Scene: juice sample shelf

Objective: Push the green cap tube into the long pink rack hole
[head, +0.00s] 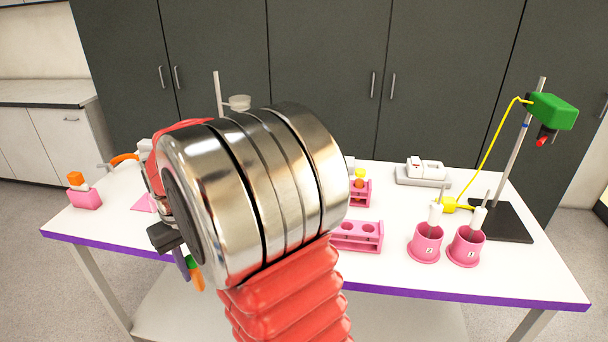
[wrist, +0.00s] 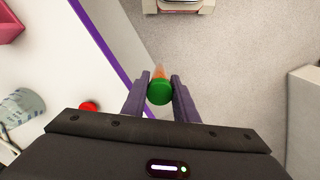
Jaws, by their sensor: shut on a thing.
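The green cap tube (wrist: 160,93) has a green cap and an orange body. My gripper (wrist: 159,97) is shut on it, with a dark finger on each side of the cap. In the head view my gripper (head: 187,266) is partly hidden by my arm, and the tube (head: 196,276) hangs below it, tilted, in front of the table's front edge. In the wrist view the floor lies behind the tube. The long pink rack (head: 370,246) stands near the table's front edge, right of my arm. Its left end is hidden by the arm, and dark holes show on its top.
A smaller pink rack (head: 362,198) with an orange-topped item stands behind the long rack. Two pink numbered cups (head: 427,250) (head: 466,252) holding white-handled tools stand to the right, beside a stand with a dark base (head: 505,225). A pink-based bottle (head: 84,199) stands far left.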

